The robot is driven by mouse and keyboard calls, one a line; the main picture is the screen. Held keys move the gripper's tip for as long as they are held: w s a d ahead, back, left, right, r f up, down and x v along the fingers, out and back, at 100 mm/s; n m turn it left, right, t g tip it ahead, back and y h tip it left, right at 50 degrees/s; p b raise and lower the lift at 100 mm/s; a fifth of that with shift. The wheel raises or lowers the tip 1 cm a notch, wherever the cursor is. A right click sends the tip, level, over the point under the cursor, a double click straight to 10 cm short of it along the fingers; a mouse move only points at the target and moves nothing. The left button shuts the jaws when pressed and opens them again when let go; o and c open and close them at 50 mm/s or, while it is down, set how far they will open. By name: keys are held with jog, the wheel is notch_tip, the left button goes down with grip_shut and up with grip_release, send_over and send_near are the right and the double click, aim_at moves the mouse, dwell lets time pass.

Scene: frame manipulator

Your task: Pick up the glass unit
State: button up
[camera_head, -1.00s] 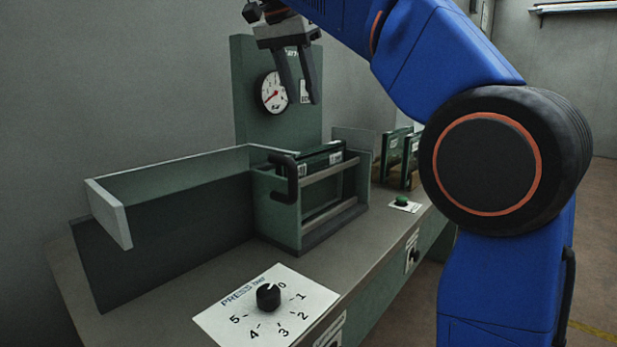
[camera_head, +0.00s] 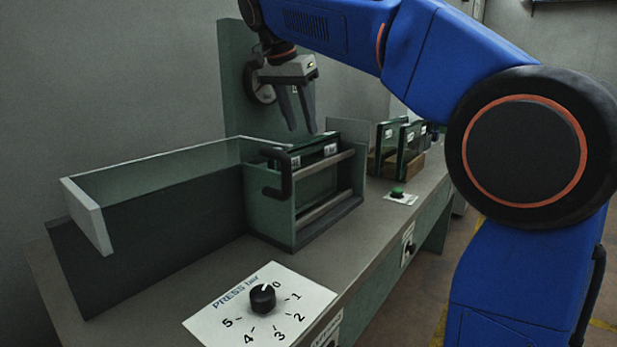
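Dark framed glass panes with white labels (camera_head: 318,152) stand in the green frame press (camera_head: 268,215) on the bench. More glass units (camera_head: 411,143) stand upright in wooden supports farther right along the bench. I cannot tell which of these is the task's glass unit. My gripper (camera_head: 302,131) points down just above the press, over the labelled panes. Its two fingers are apart with nothing visible between them, and the tips seem clear of the panes.
A long open-topped tray (camera_head: 85,215) adjoins the press on the left. A PRESS dial (camera_head: 262,298) sits on a white plate in front. A green button (camera_head: 397,192) is right of the press. A gauge (camera_head: 262,88) is partly hidden behind my gripper.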

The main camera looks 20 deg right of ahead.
aim_at(306, 141)
jog(key=shift+x, duration=3.2)
jog(key=shift+c, duration=0.3)
grip_shut()
